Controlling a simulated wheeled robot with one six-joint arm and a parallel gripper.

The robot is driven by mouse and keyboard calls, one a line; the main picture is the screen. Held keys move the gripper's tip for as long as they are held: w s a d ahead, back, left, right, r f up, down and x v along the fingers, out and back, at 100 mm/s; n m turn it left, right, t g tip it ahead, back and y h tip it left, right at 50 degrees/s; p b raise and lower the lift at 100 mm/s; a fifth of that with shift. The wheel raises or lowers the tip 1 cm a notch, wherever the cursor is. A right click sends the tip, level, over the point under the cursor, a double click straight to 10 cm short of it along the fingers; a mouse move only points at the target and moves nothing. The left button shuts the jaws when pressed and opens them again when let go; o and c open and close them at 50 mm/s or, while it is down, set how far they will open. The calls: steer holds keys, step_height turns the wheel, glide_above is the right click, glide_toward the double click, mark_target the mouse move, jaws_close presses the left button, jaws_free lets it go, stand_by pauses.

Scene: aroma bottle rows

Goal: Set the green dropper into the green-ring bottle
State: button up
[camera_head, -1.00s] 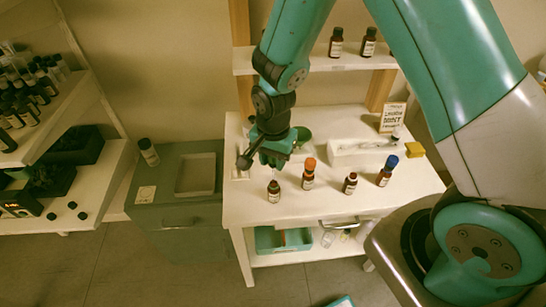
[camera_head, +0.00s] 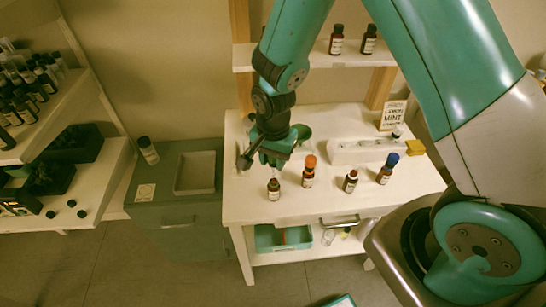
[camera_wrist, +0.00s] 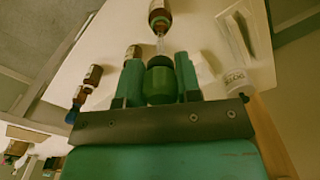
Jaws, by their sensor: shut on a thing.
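My gripper (camera_head: 268,164) is above the left front part of the white table. In the wrist view my gripper (camera_wrist: 158,83) is shut on the green dropper (camera_wrist: 160,84). The dropper's clear glass tube points away from the jaws toward a brown bottle (camera_wrist: 159,14) at the top edge. The tube end overlaps that bottle in the picture; I cannot tell if it is inside. In the head view the leftmost brown bottle (camera_head: 273,190) stands upright, just below my gripper in the picture. Its ring colour is too small to tell.
To the right stand an orange-topped bottle (camera_head: 309,171), a brown bottle (camera_head: 350,181) and a blue-topped bottle (camera_head: 388,169). A white tray (camera_head: 350,156), yellow block (camera_head: 415,147) and sign (camera_head: 393,115) are at the back right.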

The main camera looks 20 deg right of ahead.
mark_target(273, 178)
steer(key=shift+f+b, duration=1.35)
steer(key=shift+f, duration=0.65)
steer(key=shift+f, duration=0.1)
steer(key=shift+f+b, duration=1.05)
steer(key=shift+f, duration=0.3)
steer(key=o, duration=0.7)
steer(key=shift+c, duration=0.2)
steer(key=shift+r+p, duration=2.9)
steer(key=shift+r, duration=0.65)
